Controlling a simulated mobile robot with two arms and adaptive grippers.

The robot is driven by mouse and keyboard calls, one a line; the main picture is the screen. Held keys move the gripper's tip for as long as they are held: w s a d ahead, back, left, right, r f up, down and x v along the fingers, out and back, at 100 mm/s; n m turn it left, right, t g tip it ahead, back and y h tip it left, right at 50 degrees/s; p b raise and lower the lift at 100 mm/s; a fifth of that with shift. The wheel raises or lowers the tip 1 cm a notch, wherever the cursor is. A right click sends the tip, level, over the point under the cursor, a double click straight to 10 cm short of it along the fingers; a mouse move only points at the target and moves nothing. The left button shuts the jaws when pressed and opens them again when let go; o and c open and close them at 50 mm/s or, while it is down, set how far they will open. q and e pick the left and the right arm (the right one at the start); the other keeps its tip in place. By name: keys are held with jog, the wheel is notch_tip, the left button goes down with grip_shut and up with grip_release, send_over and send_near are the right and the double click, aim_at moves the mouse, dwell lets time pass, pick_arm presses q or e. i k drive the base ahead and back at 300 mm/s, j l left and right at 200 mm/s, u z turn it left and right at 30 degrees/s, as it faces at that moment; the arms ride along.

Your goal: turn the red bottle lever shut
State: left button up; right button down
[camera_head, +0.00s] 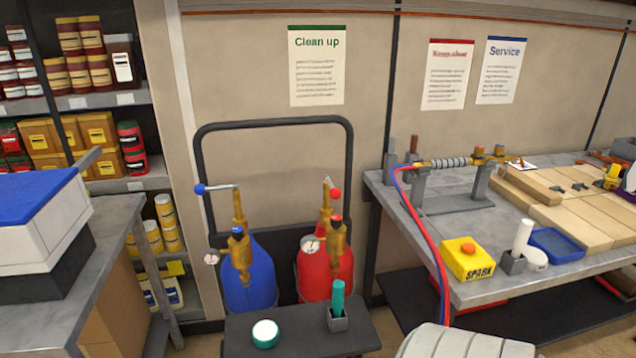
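The red bottle (313,274) stands on the right of a pair in a dark-framed cart, with a brass valve and regulator (338,246) and a gauge (311,246) on top. Its lever (330,183) is short in this view, angled slightly down to the right, and ends in a red knob (335,193). It seems to point mostly toward me. Nothing touches the lever.
A blue bottle (258,277) stands to the left, its blue-knobbed lever (202,189) sticking out left. A low dark table (290,331) with a teal-rimmed jar (265,333) and a teal stick in a holder (338,322) stands in front. A workbench (456,226) with red and blue hoses (432,245) is right.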

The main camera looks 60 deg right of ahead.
aim_at(335, 193)
jog(key=z, duration=1.9)
jog(key=k+l+z, duration=0.1)
jog(key=l+z, duration=0.2)
jog(key=l, duration=0.15)
jog(key=k+l+z, duration=0.1)
jog(key=l+z, duration=0.25)
jog(key=l, duration=0.15)
